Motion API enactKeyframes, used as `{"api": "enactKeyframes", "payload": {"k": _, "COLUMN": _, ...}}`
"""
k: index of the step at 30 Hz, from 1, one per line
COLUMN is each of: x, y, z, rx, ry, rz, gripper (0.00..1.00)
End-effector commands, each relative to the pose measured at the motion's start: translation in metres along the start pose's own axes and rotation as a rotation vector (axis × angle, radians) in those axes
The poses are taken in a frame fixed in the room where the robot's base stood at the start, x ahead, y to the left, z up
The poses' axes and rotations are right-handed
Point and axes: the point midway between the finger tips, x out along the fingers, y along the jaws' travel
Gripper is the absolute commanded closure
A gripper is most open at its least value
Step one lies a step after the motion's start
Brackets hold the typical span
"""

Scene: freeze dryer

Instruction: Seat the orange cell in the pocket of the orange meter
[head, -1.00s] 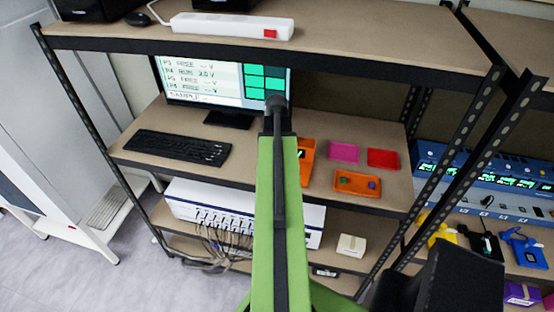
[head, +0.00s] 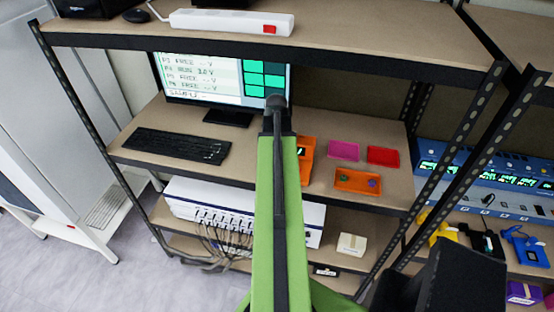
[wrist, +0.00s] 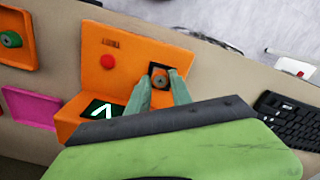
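The orange meter (wrist: 125,62) fills the middle of the wrist view, with a red button (wrist: 107,62) and a dark display (wrist: 100,110). In the head view the meter (head: 307,150) is partly hidden behind my arm. A small round grey-topped piece (wrist: 159,82), apparently the orange cell, sits at the meter's dark square pocket. I cannot tell whether it is fully down in it. My gripper (wrist: 161,76) has one finger on each side of this piece, at the pocket. Whether the fingers press on it is unclear. The head view hides the fingertips.
A keyboard (head: 177,145) and monitor (head: 180,75) stand left and behind. An upper shelf (head: 350,35) overhangs the workspace.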

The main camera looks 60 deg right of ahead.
Motion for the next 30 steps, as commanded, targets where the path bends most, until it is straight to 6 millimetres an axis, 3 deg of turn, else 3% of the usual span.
{"api": "enactKeyframes", "payload": {"k": 1, "x": 0.0, "y": 0.0, "z": 0.0, "rx": 0.0, "ry": 0.0, "rz": 0.0, "gripper": 0.66}}
{"api": "enactKeyframes", "payload": {"k": 4, "x": 0.0, "y": 0.0, "z": 0.0, "rx": 0.0, "ry": 0.0, "rz": 0.0, "gripper": 0.53}}
{"api": "enactKeyframes", "payload": {"k": 17, "x": -0.007, "y": 0.0, "z": 0.0, "rx": 0.0, "ry": 0.0, "rz": 0.0, "gripper": 0.52}}
{"api": "enactKeyframes", "payload": {"k": 23, "x": -0.038, "y": 0.0, "z": 0.0, "rx": 0.0, "ry": 0.0, "rz": 0.0, "gripper": 0.52}}
{"api": "enactKeyframes", "payload": {"k": 30, "x": -0.093, "y": -0.001, "z": -0.001, "rx": 0.0, "ry": 0.0, "rz": 0.0, "gripper": 0.52}}
